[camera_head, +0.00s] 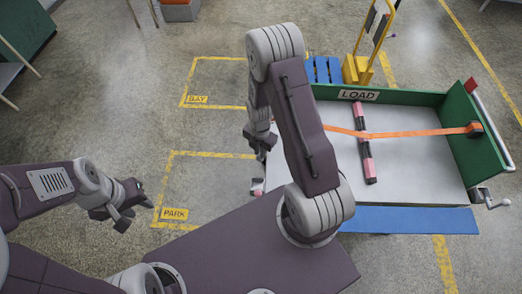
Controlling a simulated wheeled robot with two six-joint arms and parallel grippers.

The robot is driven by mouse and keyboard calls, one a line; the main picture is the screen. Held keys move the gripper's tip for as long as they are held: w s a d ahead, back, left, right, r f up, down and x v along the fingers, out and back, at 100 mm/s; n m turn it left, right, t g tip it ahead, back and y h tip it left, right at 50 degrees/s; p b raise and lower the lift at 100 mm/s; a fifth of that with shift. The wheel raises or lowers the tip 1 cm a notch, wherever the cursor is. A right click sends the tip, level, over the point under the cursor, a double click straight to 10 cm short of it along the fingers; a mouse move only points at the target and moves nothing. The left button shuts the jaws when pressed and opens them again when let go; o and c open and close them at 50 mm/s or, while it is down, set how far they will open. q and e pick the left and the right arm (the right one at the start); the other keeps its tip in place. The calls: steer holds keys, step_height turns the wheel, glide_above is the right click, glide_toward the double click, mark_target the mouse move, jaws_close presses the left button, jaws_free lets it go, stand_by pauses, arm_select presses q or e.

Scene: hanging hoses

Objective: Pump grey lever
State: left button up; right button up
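A grey crank-like lever (490,198) sticks out at the front right corner of the green-walled cart bed (425,165). A long pale grey bar (497,122) with a red block at its upper end runs along the bed's right side. I cannot tell which of the two is the task's lever. My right gripper (261,152) hangs by the bed's left edge, apart from both; its fingers are small and partly hidden, so its opening is unclear. My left gripper (132,208) is at the left above the floor, its fingers apart, with nothing between them.
An orange strap (410,133) crosses the bed to a dark ratchet (475,130), over a pink-and-black bar (361,125). A LOAD sign (358,95) is at the back. A yellow truck (360,68) stands behind. The floor marked PARK (174,214) is clear.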

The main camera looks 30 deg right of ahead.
mark_target(260, 160)
steer(key=shift+f, duration=0.15)
steer(key=shift+s+a+f+b, duration=0.2)
steer(key=shift+s+f+b, duration=0.05)
steer(key=shift+f+b, duration=0.5)
steer(key=shift+s+a+f+b, duration=0.2)
steer(key=shift+f+b, duration=0.4)
steer(key=shift+f, duration=0.25)
steer(key=shift+s+f+b, duration=0.15)
steer(key=shift+f+b, duration=0.15)
steer(key=shift+f, duration=0.15)
steer(key=shift+s+a+f+b, duration=0.2)
steer(key=shift+f+b, duration=0.35)
steer(key=shift+f, duration=0.2)
steer(key=shift+s+a+f+b, duration=0.1)
steer(key=shift+s+f+b, duration=0.05)
steer(key=shift+f+b, duration=0.5)
steer(key=shift+f, duration=0.1)
